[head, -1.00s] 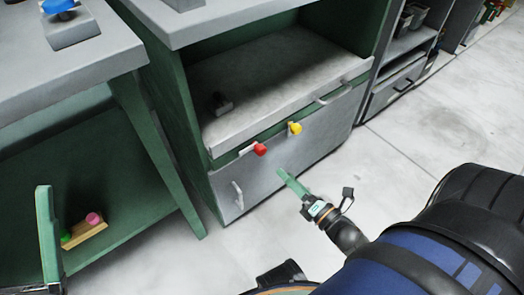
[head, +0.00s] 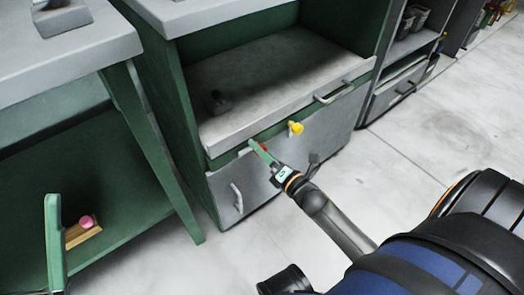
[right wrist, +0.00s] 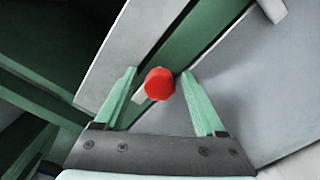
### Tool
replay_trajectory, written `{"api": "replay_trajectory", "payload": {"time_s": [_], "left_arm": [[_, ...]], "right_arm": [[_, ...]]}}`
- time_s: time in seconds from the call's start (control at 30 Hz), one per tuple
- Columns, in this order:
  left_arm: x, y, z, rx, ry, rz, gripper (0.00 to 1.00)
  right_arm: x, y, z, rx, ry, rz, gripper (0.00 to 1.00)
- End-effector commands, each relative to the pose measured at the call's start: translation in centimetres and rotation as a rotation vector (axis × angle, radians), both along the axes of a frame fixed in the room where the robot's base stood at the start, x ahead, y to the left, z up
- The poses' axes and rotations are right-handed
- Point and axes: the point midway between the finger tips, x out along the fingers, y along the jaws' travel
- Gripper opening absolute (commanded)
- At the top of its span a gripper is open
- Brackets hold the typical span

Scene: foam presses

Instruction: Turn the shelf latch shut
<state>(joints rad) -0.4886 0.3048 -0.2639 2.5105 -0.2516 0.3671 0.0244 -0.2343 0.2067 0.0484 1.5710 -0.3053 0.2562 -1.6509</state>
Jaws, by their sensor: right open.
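In the head view the knob (head: 264,147) is mostly hidden by my right gripper (head: 256,147). In the right wrist view the open green fingers of this gripper (right wrist: 159,74) stand on either side of the knob, with gaps. A pale latch piece shows just left of the knob. A yellow knob (head: 296,128) sits farther right on the same front. One green finger of my left gripper (head: 55,240) shows at the lower left; its jaw opening is unclear.
Below the shelf is a grey front panel with a handle (head: 237,197); another handle (head: 333,93) is on the shelf edge. A green-legged table (head: 60,75) stands left, with a pink-knobbed wooden block (head: 83,234) on its lower shelf. The floor at right is clear.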

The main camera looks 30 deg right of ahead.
Motion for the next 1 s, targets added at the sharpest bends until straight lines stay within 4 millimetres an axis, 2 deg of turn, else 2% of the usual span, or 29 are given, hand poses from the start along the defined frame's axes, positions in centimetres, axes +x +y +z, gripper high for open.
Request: {"api": "replay_trajectory", "payload": {"time_s": [0.1, 0.73, 1.0], "left_arm": [[0.0, 0.0, 0.01, -0.001, 0.0, -0.001, 0.69], [0.0, -0.01, -0.01, -0.002, 0.002, 0.0, 0.69], [0.02, 0.0, 0.06, -0.001, 0.003, 0.0, 0.69]], "right_arm": [[-0.01, -0.01, 0.02, 0.0, 0.0, 0.0, 0.71], [-0.04, -0.01, 0.01, 0.0, 0.0, 0.0, 0.0], [-0.05, 0.0, 0.04, 0.006, 0.0, 0.0, 0.0]]}}
